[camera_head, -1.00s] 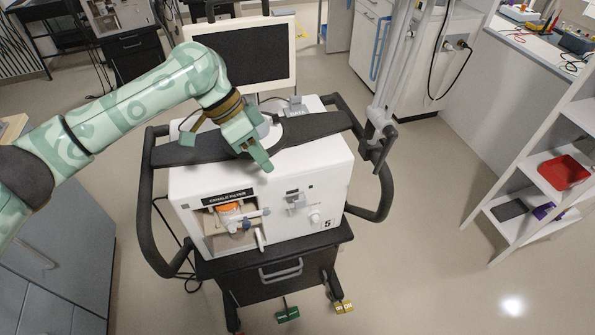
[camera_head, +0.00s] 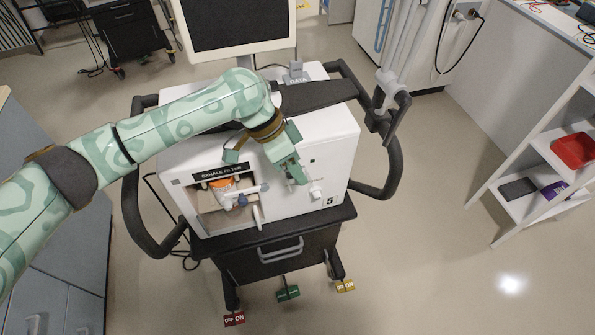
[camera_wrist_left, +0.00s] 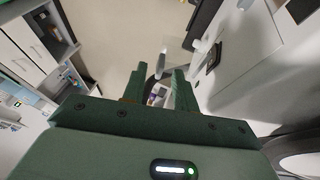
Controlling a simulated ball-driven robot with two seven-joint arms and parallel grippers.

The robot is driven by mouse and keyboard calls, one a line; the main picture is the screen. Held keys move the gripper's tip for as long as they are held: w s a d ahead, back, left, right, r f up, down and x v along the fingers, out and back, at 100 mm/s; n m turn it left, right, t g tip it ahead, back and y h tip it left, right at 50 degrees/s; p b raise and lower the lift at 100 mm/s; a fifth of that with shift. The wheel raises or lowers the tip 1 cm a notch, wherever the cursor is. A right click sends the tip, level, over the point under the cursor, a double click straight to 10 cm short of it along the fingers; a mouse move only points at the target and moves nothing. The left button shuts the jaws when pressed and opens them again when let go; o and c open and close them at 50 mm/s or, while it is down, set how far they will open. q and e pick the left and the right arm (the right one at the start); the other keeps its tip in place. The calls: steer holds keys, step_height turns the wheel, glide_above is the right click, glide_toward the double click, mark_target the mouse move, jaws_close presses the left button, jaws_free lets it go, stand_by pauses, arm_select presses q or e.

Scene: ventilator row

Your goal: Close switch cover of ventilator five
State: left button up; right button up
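Ventilator five (camera_head: 336,148) is the white box marked 5 in the middle of the head view. My left gripper (camera_head: 298,178) is in front of its upper front face, pointing down and to the right. It hides most of the small switch panel there, so the cover's position is unclear in the head view. In the left wrist view the two fingers (camera_wrist_left: 160,88) stand apart with nothing clearly held between them. A pale, translucent piece (camera_wrist_left: 174,58), possibly the switch cover, shows just beyond the fingertips, beside a dark panel (camera_wrist_left: 213,57). My right gripper is not in view.
A round white knob (camera_head: 316,190) sits right of the gripper. The exhale filter bay (camera_head: 235,197) is open at the left. Dark handles (camera_head: 378,175) flank the ventilator, and a monitor (camera_head: 235,22) stands behind. Open floor lies to the right, before a shelf (camera_head: 540,195).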

arm_select(q)
steer(key=shift+d+f, duration=0.2)
steer(key=shift+f, duration=0.25)
steer(key=shift+s, duration=0.1)
jaws_close()
